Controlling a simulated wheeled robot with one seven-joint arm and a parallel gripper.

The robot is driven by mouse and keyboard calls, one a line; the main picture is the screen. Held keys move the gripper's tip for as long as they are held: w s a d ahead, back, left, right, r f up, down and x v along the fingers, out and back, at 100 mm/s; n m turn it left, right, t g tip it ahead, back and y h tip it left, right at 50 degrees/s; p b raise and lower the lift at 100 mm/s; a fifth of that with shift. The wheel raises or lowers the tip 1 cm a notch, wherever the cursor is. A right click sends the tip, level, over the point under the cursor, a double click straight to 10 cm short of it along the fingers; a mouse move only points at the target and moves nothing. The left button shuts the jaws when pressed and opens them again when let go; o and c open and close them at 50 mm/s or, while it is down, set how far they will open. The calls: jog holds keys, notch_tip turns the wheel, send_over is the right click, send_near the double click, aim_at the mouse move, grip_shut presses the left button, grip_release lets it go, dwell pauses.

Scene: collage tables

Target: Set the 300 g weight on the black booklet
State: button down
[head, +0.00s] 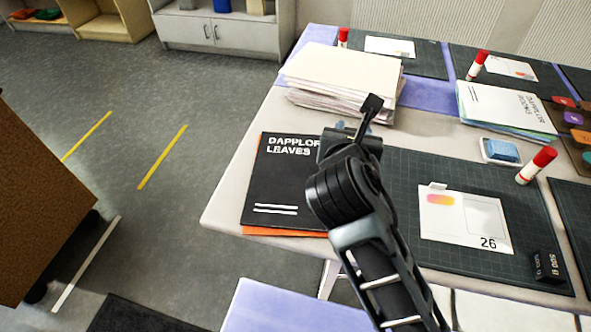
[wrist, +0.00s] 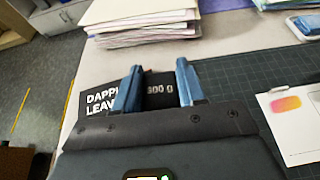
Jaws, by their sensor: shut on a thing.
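The black booklet (head: 278,190), titled "Dapplor Leaves", lies near the left end of the table on an orange sheet or booklet (head: 262,230). Part of it also shows in the wrist view (wrist: 96,104). My gripper (wrist: 157,88) has its two blue fingers closed on the dark 300 g weight (wrist: 159,89), whose label shows between them. In the head view my arm covers the booklet's right part and hides the weight. The weight appears over the booklet; I cannot tell whether it touches it.
A paper stack (head: 345,75) stands behind the booklet. A dark cutting mat (head: 470,180) to the right bears a card numbered 26 (head: 460,218), a 500 g weight (head: 547,267) and a red-capped glue stick (head: 536,166). A blue pad (head: 502,150) sits behind it.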

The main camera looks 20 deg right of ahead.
jog(key=b, duration=0.1)
send_over(295, 171)
notch_tip(295, 171, down, 6)
jog(key=shift+f, duration=0.2)
jog(key=shift+f+b, duration=0.5)
jog(key=shift+f, duration=1.5)
jog(key=c, duration=0.7)
grip_release()
jog(key=shift+f, duration=0.15)
jog(key=shift+o, duration=0.2)
jog(key=shift+s+a+r, duration=0.1)
jog(key=shift+s+r, duration=0.05)
jog(key=shift+r, duration=0.1)
jog(key=p+v, duration=0.1)
jog(key=v, duration=1)
jog(key=shift+s+a, duration=0.15)
jog(key=shift+s, duration=0.15)
